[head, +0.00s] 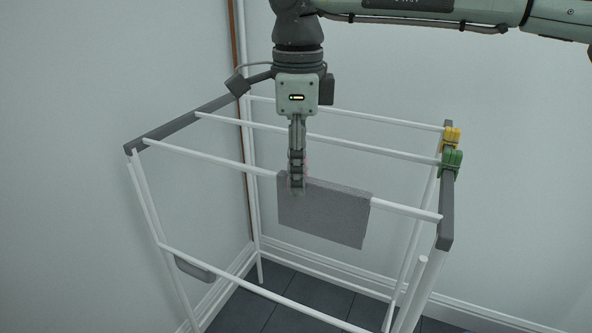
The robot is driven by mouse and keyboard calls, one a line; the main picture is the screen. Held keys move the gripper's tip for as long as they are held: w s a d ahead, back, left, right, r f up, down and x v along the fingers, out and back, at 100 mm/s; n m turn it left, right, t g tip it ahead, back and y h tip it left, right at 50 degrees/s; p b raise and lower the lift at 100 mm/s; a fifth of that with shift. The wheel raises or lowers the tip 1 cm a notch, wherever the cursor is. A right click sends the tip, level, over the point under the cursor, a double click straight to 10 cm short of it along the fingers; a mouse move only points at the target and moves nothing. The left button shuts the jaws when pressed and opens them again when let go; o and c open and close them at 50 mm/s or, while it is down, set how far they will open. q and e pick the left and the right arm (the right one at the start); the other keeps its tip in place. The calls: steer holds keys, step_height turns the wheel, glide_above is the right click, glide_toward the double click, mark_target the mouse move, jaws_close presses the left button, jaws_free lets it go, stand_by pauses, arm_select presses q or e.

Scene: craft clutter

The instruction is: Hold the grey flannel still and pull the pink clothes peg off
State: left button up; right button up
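The grey flannel (335,216) hangs over a white front rail of the drying rack. My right gripper (297,182) points straight down at the flannel's top edge, near its left end. I see its fingers edge-on, one in front of the other, so their opening does not show. Thin pink edges of the clothes peg (306,162) show beside the fingers. The rest of the peg is hidden behind them, so I cannot tell whether the fingers touch it. My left gripper is not in view.
The drying rack has white rails and dark grey end bars (447,210). A yellow peg (452,138) and a green peg (451,160) sit on its right end. A grey rounded piece (195,268) is at the lower left. Walls stand behind and to the left.

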steer(key=c, duration=0.4)
steer(key=o, duration=0.9)
step_height(320, 180, up, 12)
steer(key=shift+r, duration=0.1)
